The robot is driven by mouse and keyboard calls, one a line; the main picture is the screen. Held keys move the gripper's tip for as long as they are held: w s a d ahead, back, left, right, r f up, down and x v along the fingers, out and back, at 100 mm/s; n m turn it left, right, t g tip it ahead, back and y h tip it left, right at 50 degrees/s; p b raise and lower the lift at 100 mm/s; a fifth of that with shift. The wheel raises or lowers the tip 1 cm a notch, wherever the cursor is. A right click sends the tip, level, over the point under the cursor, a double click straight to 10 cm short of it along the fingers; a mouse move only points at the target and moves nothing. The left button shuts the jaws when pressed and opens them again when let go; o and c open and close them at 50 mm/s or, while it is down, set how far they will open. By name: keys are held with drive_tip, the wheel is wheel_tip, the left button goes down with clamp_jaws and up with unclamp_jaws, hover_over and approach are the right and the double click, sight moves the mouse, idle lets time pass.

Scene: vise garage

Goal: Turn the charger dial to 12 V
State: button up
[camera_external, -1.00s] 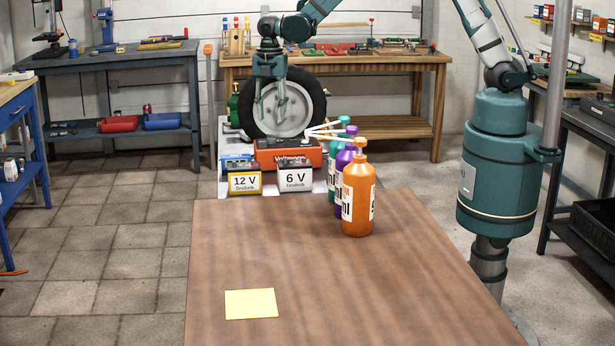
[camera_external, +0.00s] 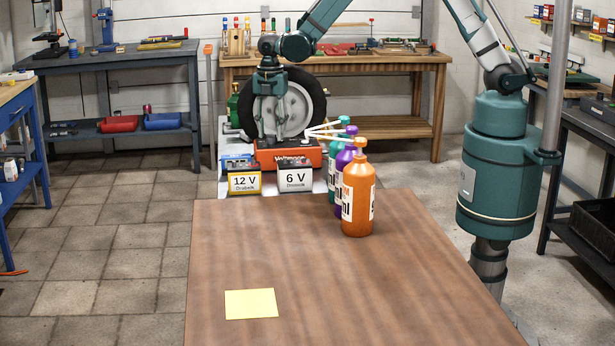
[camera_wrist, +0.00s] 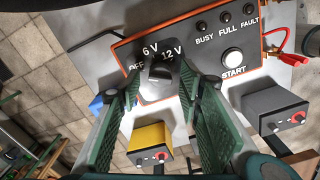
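The orange charger (camera_external: 310,157) stands behind the brown table in the external view. In the wrist view its panel (camera_wrist: 203,40) shows the dial (camera_wrist: 160,76), a dark knob with OFF, 6 V and 12 V marks around its far side. I cannot tell which mark the dial points to. My gripper (camera_external: 270,138) points down over the charger. In the wrist view its green fingers (camera_wrist: 160,86) are apart, one on each side of the dial. A clear gap shows on both sides of the knob, though the fingertip depth is hard to judge.
A yellow 12 V battery (camera_external: 244,188) and a grey 6 V battery (camera_external: 296,187) stand in front of the charger. Several bottles, the nearest orange (camera_external: 357,205), stand to the right. The START button (camera_wrist: 232,60) and red clamp (camera_wrist: 285,55) lie right of the dial.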

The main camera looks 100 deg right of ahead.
drive_tip(key=shift+f, duration=0.75)
drive_tip(key=c, duration=0.9)
